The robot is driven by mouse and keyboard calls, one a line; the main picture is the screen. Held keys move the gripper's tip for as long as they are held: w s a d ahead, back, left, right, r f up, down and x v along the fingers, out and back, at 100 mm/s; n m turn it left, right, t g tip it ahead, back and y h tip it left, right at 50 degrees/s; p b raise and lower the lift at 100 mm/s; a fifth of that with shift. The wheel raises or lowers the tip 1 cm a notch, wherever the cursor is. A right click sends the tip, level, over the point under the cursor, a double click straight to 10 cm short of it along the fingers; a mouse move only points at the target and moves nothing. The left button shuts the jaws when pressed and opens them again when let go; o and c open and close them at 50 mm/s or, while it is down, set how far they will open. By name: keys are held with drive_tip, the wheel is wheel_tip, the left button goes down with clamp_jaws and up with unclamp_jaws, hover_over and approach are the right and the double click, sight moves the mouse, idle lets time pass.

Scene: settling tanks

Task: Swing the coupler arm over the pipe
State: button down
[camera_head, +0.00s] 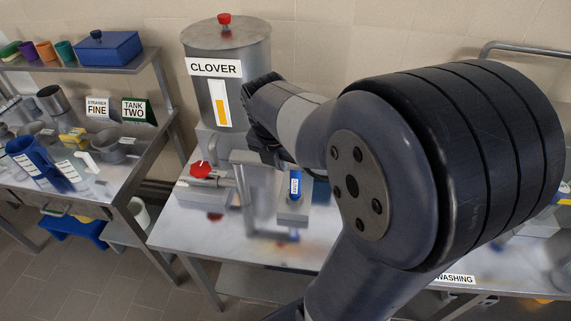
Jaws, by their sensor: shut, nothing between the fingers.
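A grey metal fitting with an upright post and a flat top bar (243,195) stands on the steel bench (225,262) in front of the tank. A short pipe with a red-handled valve (201,169) is left of the post. A small blue piece with a white label (295,184) stands on a grey block to the right. I cannot tell which of these parts is the coupler arm. My gripper (268,150) is dark, shut and empty, close above the fitting between the post and the blue piece. Its fingertips are mostly hidden, and contact cannot be told.
A steel tank labelled CLOVER (228,75) with a red lid knob stands behind the fitting. A side table (135,165) at left holds jugs and pans below a shelf with a blue box (107,48). My arm covers the right half of the bench.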

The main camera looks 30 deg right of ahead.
drive_tip(key=v, duration=0.7)
drive_tip(key=shift+d+b, duration=0.15)
drive_tip(key=shift+b, duration=0.2)
drive_tip(key=shift+w, duration=0.1)
